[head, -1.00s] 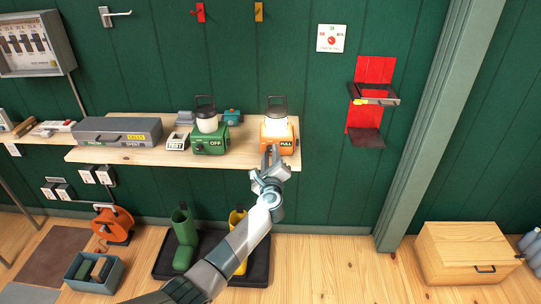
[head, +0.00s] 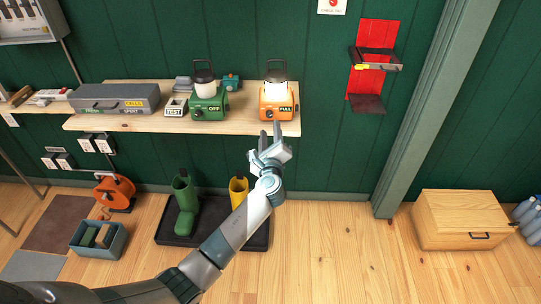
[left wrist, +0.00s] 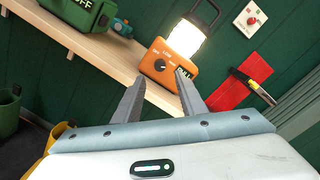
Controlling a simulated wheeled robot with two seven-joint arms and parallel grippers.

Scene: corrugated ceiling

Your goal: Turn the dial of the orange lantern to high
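The orange lantern (head: 283,102) stands upright on the wooden shelf, with a pale globe, a black top handle and a small "FULL" panel. In the left wrist view the orange lantern (left wrist: 150,70) has a glowing globe. Its black dial (left wrist: 160,66) is on the front, with small white lettering above it; I cannot read the setting surely. My left gripper (head: 270,130) is below and in front of the lantern, apart from it. In the left wrist view the left gripper (left wrist: 153,90) has its fingers spread, with nothing between them. My right gripper is out of view.
A green lantern (head: 208,104) marked "OFF" stands left on the same shelf (head: 140,122), beside a "TEST" box (head: 175,108) and a grey case (head: 115,98). A red wall holder (head: 368,80) hangs to the right. Boots stand on a dark tray (head: 215,235) below.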

